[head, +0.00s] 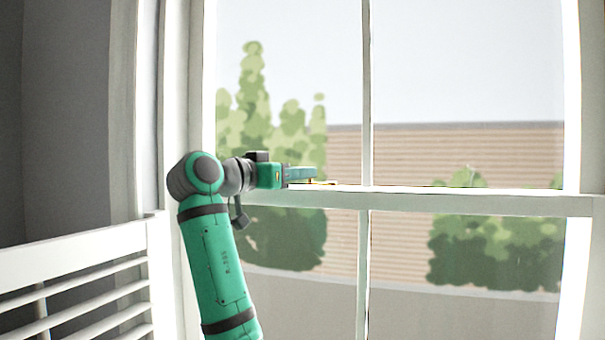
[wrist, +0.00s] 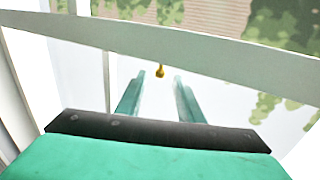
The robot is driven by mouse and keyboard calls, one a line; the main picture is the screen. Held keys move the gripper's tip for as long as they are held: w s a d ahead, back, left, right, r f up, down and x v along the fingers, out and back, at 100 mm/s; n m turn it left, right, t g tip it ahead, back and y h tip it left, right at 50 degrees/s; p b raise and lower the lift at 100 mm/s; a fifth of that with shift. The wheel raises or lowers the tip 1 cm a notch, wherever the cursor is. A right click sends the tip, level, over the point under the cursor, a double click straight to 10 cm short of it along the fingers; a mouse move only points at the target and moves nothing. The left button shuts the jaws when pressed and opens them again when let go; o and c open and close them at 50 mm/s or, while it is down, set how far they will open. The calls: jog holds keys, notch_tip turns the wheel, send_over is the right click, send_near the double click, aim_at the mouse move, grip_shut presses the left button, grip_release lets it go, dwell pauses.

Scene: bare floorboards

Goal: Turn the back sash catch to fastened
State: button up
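A small brass sash catch (head: 327,182) shows on top of the window's white meeting rail (head: 480,201), just beyond my gripper's tips in the head view. My gripper (head: 313,173) reaches to the right, low over the rail. In the wrist view my gripper (wrist: 159,77) has its two green fingers apart, with nothing held between them. The catch's base and lever angle are too small to make out, so I cannot tell whether it is fastened.
A thin upright glazing bar (head: 367,90) stands to the right of the catch. The white window frame (head: 584,120) bounds the right side. A white slatted panel (head: 80,260) stands at the lower left, near my arm. Bushes and a plank wall show through the glass.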

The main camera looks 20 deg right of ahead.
jog(key=shift+x, duration=1.15)
grip_shut()
jog(key=shift+s, duration=0.1)
